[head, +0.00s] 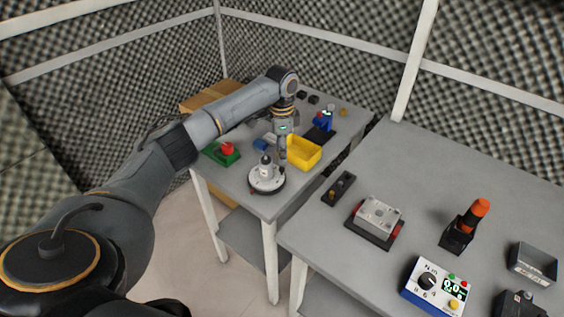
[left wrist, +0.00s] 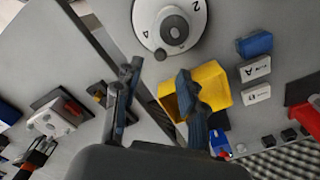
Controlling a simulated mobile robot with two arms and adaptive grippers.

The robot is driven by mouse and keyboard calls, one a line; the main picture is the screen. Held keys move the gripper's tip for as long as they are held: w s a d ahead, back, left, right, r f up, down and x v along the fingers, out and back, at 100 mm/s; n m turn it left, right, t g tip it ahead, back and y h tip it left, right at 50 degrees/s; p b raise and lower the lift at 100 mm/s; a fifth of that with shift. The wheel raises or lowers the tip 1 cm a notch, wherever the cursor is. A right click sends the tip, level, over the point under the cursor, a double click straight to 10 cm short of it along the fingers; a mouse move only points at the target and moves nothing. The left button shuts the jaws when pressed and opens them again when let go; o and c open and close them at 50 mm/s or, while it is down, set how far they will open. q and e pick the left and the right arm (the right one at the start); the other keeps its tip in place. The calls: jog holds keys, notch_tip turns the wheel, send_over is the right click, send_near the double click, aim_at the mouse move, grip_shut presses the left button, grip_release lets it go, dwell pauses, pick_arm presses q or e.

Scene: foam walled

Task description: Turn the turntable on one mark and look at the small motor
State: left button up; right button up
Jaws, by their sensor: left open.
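The turntable (head: 267,184) is a white round disc with numbers on its face and a dark base, near the front corner of the left table. The small motor (head: 265,168) stands upright at its middle as a grey cylinder. In the left wrist view the turntable (left wrist: 192,37) is cut by the top edge, with marks 2 and 4 showing, and the motor (left wrist: 175,28) is seen end-on. My left gripper (head: 283,160) points down beside the turntable. In the left wrist view its fingers (left wrist: 157,75) are spread and empty, apart from the disc. My right gripper is not in view.
A yellow bin (head: 304,153) stands close to my left gripper. A red button on a green base (head: 224,153) is left of the turntable. The right table carries a grey box (head: 378,215), an orange-topped tool (head: 468,222) and a blue-white meter (head: 434,287). A gap separates the tables.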

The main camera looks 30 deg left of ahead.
aim_at(282, 168)
pick_arm(q)
notch_tip(282, 168, down, 6)
jog(key=shift+r, duration=0.15)
jog(key=shift+w, duration=0.1)
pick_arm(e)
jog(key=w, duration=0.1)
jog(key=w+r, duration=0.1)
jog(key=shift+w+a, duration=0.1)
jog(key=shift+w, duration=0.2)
pick_arm(q)
jog(key=shift+c, duration=0.6)
grip_shut()
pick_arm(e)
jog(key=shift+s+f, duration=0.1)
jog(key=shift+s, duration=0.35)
